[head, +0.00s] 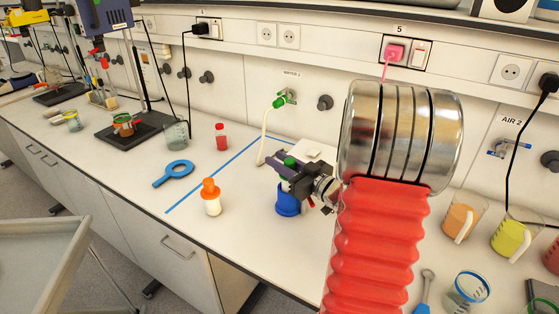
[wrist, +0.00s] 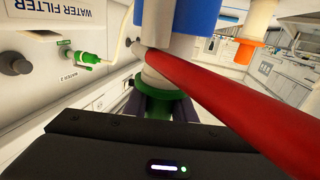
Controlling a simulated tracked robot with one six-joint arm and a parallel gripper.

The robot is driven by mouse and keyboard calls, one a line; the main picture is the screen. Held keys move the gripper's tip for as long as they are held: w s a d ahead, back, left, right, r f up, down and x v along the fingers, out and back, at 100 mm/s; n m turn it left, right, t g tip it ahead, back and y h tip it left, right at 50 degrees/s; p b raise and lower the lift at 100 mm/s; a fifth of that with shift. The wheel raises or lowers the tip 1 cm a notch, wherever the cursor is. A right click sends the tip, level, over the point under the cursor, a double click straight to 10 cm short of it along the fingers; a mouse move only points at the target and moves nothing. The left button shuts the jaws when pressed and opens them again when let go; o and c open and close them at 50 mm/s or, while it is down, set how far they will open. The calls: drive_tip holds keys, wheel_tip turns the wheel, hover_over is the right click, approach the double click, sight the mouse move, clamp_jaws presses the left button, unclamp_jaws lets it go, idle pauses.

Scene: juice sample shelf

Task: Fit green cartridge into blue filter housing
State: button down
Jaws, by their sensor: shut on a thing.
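The green cartridge has a green top (head: 290,162) and a white body (wrist: 160,72). My gripper (head: 290,172) is shut on its green end. The blue filter housing (head: 288,206) stands on the bench directly below the cartridge. In the wrist view the housing (wrist: 195,14) shows at the top, in line with the cartridge. The cartridge's lower end meets or overlaps the housing's top; I cannot tell how deep it sits. A red bar (wrist: 235,105) crosses in front of them in the wrist view and hides part of the joint.
An orange-and-white cartridge (head: 211,198) stands to the left. A green water tap (head: 280,101) with a pale hose is behind. Juice beakers (head: 460,222) stand at right.

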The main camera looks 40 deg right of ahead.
drive_tip(key=shift+f, duration=1.45)
idle(1.1)
drive_tip(key=shift+r, duration=0.15)
drive_tip(key=shift+r, duration=0.8)
drive_tip(key=shift+r, duration=0.2)
drive_tip(key=shift+r, duration=0.35)
drive_tip(key=shift+r, duration=0.4)
drive_tip(key=shift+r, duration=0.35)
drive_tip(key=shift+r, duration=0.3)
drive_tip(key=shift+r, duration=0.35)
